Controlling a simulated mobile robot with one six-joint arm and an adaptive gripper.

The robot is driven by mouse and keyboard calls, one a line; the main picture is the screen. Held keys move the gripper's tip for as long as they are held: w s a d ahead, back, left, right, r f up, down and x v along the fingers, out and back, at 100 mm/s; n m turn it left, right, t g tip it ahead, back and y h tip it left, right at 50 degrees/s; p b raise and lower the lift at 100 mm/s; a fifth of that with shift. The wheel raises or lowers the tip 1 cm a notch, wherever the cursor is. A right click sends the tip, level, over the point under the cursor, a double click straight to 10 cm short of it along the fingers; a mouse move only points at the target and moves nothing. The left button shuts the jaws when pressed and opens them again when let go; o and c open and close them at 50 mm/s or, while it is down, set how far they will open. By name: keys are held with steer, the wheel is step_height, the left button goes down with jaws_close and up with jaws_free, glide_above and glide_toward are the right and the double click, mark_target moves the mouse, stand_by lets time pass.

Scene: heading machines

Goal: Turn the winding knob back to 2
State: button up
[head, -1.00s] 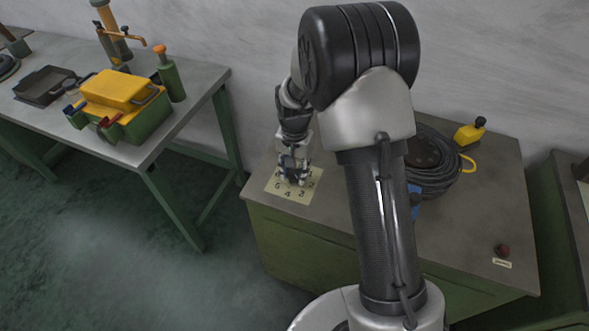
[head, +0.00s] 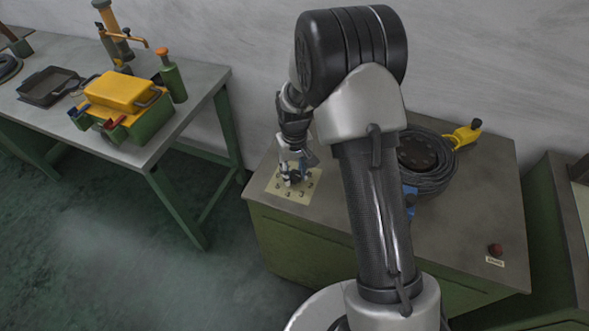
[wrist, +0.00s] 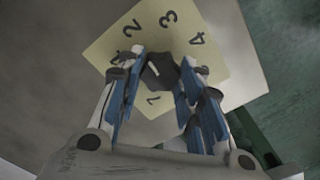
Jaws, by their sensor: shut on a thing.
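The winding knob (wrist: 161,70) is a small dark knob in the middle of a pale yellow dial plate (wrist: 100,48) with black numbers. In the wrist view the 2, 3 and 4 stand beyond the knob, and a pale mark shows on the knob; which number it points at I cannot tell. In the head view the dial plate (head: 289,195) lies near the left corner of the green bench. My gripper (head: 292,179) points down over it, and its fingers hide most of the knob. In the wrist view my gripper (wrist: 162,66) is shut on the knob from both sides.
The green bench (head: 450,235) also carries a coiled black cable (head: 430,183), a yellow item (head: 464,136) and a red button (head: 495,250). A separate table (head: 205,85) at the left holds a yellow-and-green box (head: 125,92) and tools. The wall is close behind.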

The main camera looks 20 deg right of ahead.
mark_target(295, 175)
steer(key=shift+n, duration=0.4)
steer(key=o, duration=1.1)
steer(key=shift+c, duration=0.2)
steer(key=shift+r, duration=0.1)
step_height(295, 175, up, 12)
stand_by(0.3)
